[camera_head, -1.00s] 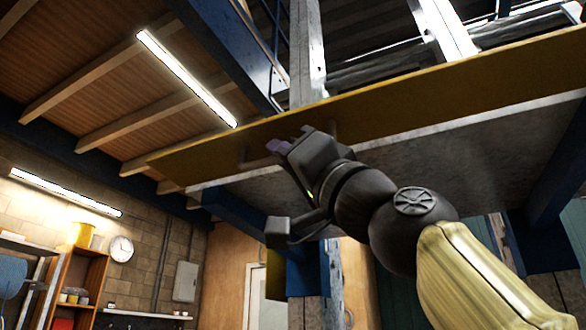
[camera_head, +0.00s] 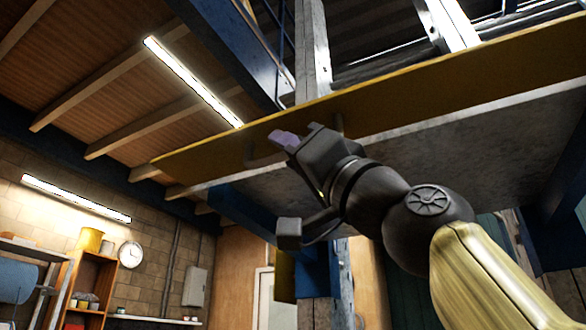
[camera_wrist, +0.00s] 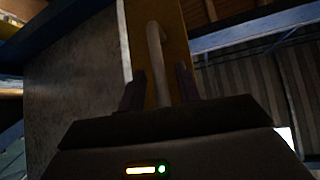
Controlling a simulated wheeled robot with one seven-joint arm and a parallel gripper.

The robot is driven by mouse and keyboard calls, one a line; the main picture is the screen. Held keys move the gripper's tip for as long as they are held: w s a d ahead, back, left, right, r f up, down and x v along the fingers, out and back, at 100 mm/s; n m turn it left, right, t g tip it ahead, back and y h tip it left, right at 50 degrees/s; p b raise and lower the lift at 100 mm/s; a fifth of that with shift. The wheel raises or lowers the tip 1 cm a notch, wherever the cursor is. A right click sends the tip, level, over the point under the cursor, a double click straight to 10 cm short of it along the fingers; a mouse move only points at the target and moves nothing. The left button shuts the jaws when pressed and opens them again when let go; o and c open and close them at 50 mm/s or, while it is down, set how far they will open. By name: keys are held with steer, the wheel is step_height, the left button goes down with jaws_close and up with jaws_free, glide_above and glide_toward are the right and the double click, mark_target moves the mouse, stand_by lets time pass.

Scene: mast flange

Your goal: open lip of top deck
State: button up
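The lip of the top deck is a long yellow board (camera_head: 420,108) along the deck's front edge, rising to the right in the head view. It fills a narrow strip in the wrist view (camera_wrist: 174,30). My gripper (camera_head: 285,140) is at the handle. In the wrist view its two purple fingers stand apart, with the bar appearing between them; contact cannot be told.
The deck's grey underside (camera_head: 440,150) lies below the lip, close to my arm. A metal post (camera_head: 312,50) and blue beams rise behind the lip. A lit ceiling lamp (camera_head: 190,80) hangs at upper left. Wall shelves (camera_head: 92,278) and a clock (camera_head: 130,255) are far off.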

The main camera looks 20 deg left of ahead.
steer(key=shift+f, duration=0.1)
steer(key=shift+s+d+f+b, duration=0.2)
steer(key=shift+d+f+b, duration=0.25)
steer(key=shift+b, duration=0.25)
steer(key=b+v, duration=1.3)
steer(key=v, duration=0.3)
